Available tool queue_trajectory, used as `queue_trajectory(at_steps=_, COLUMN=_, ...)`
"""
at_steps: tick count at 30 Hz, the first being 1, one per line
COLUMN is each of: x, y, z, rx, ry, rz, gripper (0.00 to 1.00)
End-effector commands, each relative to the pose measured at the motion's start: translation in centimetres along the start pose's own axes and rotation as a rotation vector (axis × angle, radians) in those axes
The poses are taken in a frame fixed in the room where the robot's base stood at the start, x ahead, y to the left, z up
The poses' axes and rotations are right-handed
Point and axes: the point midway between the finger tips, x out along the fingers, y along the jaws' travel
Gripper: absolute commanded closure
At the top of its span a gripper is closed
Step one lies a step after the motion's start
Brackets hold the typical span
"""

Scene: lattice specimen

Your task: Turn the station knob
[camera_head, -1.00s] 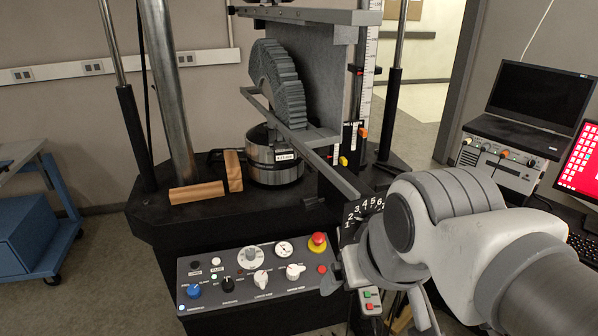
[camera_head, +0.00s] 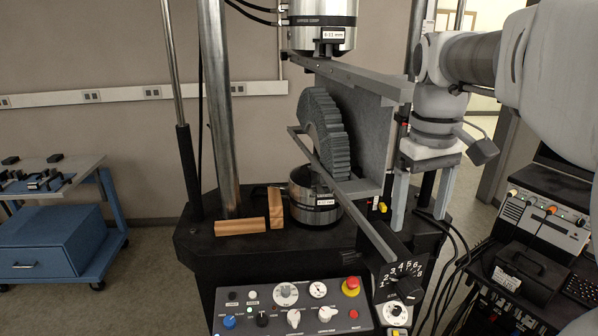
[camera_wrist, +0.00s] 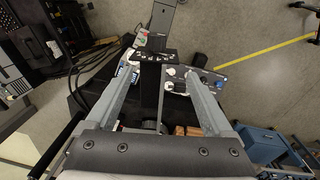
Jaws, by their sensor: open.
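The station knob (camera_head: 408,287) is a black knob on a black plate (camera_head: 391,272) with white numbers in an arc, at the end of a grey rail right of the control panel. My gripper (camera_head: 418,222) points down above and slightly right of the plate in the head view, apart from it. Its two long grey fingers are spread with nothing between them. In the wrist view the open fingers (camera_wrist: 160,72) straddle the dark rail area; I cannot clearly make out the knob there.
The control panel (camera_head: 290,308) with several small knobs and a red stop button (camera_head: 351,284) is left of the plate. The grey toothed specimen (camera_head: 325,125) and frame stand close left of my gripper. A console (camera_head: 543,215) stands at right.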

Motion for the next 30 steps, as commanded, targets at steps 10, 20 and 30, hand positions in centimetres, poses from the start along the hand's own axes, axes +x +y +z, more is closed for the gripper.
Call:
queue_trajectory(at_steps=10, x=3.3, y=0.7, z=0.2, rx=-0.020, ry=-0.024, rz=0.009, gripper=0.14)
queue_trajectory(at_steps=20, x=10.6, y=0.7, z=0.3, rx=-0.020, ry=-0.024, rz=0.008, gripper=0.14)
queue_trajectory(at_steps=30, x=16.3, y=0.8, z=0.4, rx=-0.020, ry=-0.021, rz=0.010, gripper=0.14)
